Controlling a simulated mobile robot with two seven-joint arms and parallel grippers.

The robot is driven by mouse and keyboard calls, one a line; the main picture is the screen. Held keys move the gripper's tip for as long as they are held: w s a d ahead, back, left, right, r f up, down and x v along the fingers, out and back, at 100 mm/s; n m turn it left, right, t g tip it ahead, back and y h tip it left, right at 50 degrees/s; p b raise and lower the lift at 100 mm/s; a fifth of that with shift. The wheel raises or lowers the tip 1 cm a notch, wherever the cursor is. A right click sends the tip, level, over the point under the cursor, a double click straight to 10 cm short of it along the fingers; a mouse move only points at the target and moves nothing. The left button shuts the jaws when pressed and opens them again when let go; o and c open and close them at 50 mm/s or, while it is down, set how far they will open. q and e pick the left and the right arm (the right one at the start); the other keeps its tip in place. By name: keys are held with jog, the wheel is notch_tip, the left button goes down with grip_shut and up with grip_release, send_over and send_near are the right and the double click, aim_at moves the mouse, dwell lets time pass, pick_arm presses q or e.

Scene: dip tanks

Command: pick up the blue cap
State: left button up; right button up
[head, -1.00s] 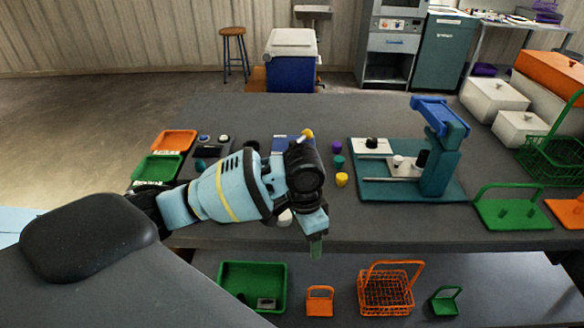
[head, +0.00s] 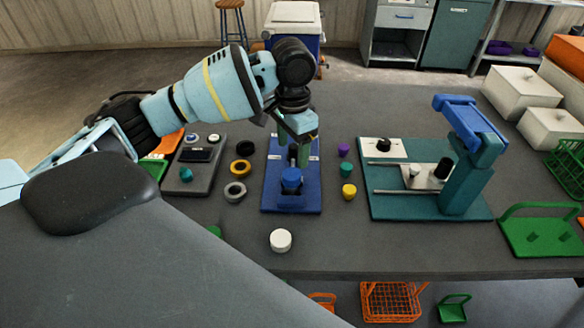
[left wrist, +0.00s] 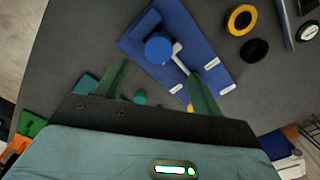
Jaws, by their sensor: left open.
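The round blue cap (head: 291,177) sits at the near part of a blue board (head: 274,200) on the table. The cap also shows in the left wrist view (left wrist: 158,48), with a light rod beside it on the board. My left gripper (head: 302,152) points down over the blue board, just behind the cap in the head view. Its green fingers are apart with nothing between them, and in the left wrist view (left wrist: 159,76) the cap lies beyond the fingertips. My right gripper is not in view.
A teal fixture (head: 400,208) stands to the right. Small purple (head: 344,150), teal (head: 346,171) and yellow (head: 348,191) caps lie between it and the board. Rings (head: 235,192) lie to the left. A white cap (head: 280,240) sits near the front edge, with clear table around it.

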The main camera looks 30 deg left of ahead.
aim_at(291, 174)
pick_arm(q)
jog(key=shift+s+d, duration=0.1)
jog(key=shift+s, duration=0.05)
jog(key=shift+s+f, duration=0.1)
jog(key=shift+f, duration=3.75)
jog(key=shift+c, duration=0.2)
jog(key=c, duration=1)
